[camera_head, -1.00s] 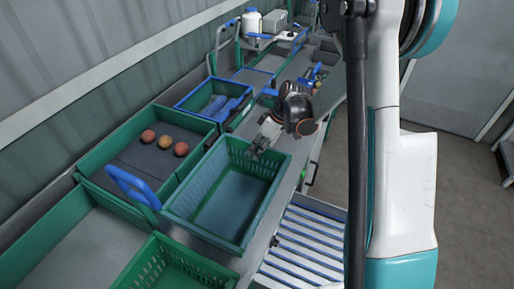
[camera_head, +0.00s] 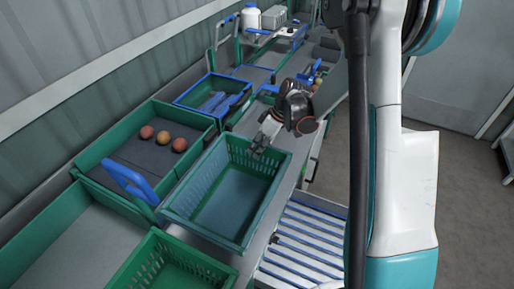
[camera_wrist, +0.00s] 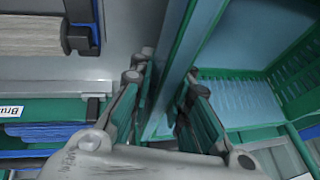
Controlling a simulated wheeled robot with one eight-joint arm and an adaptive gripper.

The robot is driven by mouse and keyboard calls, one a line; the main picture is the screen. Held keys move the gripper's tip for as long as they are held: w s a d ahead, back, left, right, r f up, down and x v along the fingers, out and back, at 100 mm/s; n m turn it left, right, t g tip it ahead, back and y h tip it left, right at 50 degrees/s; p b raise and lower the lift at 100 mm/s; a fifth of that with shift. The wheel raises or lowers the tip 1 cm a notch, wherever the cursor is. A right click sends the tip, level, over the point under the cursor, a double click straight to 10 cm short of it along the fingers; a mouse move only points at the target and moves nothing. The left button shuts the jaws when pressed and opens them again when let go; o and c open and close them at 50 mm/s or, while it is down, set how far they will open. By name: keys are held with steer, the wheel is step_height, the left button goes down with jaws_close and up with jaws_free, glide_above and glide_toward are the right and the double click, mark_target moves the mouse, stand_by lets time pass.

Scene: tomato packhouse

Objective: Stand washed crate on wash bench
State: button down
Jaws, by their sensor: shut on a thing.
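A green slatted crate (camera_head: 232,203) is in the middle of the head view, open side up and empty. My gripper (camera_head: 262,142) is at its far rim, with the fingers closed on the wall there. In the wrist view my gripper's fingers (camera_wrist: 168,88) stand on both sides of the crate's wall, and the slatted inside of the crate (camera_wrist: 237,100) shows at the right. The crate is over the grey bench (camera_head: 262,240); its underside is hidden, so I cannot tell whether it touches the bench.
Another green crate (camera_head: 178,268) is at the near edge. A blue-rimmed tray (camera_head: 213,97) stands behind. A roller conveyor (camera_head: 305,240) is at the right.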

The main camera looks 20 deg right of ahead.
steer(key=shift+f+b, duration=0.55)
stand_by(0.9)
steer(key=c, duration=1.4)
jaws_free()
steer(key=c, duration=0.4)
steer(key=shift+o, duration=0.2)
steer(key=shift+r, duration=0.1)
steer(key=shift+r+p, duration=1.95)
steer(key=shift+r, duration=1.5)
